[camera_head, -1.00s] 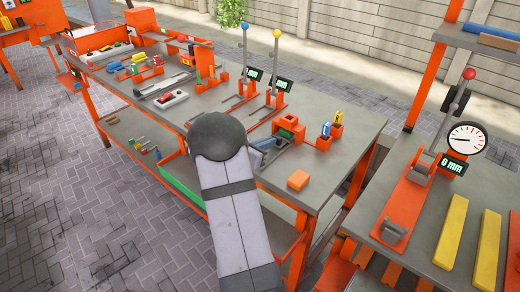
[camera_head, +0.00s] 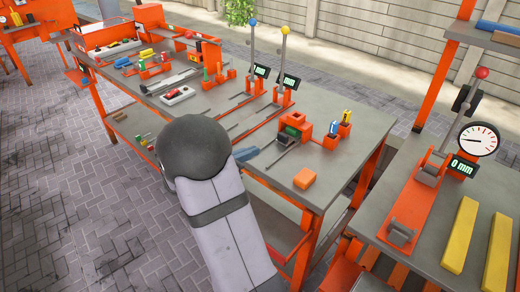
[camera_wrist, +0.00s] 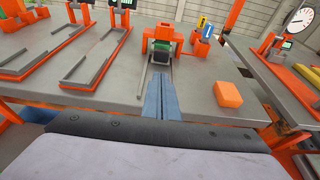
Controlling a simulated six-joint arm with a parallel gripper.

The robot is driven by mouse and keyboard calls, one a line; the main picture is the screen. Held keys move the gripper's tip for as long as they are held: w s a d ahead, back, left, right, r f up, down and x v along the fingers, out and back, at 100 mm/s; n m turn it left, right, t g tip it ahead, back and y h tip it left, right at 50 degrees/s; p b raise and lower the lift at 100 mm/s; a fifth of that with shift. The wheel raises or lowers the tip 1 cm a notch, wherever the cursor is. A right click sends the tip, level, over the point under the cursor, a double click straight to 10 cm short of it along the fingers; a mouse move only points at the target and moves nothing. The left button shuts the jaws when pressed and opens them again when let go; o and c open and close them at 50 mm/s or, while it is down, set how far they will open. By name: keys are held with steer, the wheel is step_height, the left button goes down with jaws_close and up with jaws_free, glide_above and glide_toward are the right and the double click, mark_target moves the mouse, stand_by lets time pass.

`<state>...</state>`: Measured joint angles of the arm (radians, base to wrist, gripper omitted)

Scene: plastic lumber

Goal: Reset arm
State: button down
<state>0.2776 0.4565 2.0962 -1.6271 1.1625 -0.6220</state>
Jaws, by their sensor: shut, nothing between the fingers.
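My gripper (camera_wrist: 160,96) shows in the wrist view as two blue-grey fingers lying together, shut and empty. They point toward an orange fixture (camera_wrist: 164,40) on the grey workbench (camera_wrist: 110,98). A green part (camera_wrist: 161,46) sits in that fixture, with a dark grey piece in front of it. I cannot tell exactly how far the fingertips are from it. In the head view my arm hides most of the gripper; only a bluish bit (camera_head: 245,154) shows beside the arm's round joint, left of the orange fixture (camera_head: 297,127).
An orange block (camera_head: 304,178) lies near the bench's front right corner. Tall levers with a blue knob (camera_head: 253,22) and a yellow knob (camera_head: 286,30) stand behind. A right-hand bench holds a dial gauge (camera_head: 478,140) and yellow planks (camera_head: 461,234). Open paved floor lies left.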

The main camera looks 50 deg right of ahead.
steer(key=shift+v, duration=1)
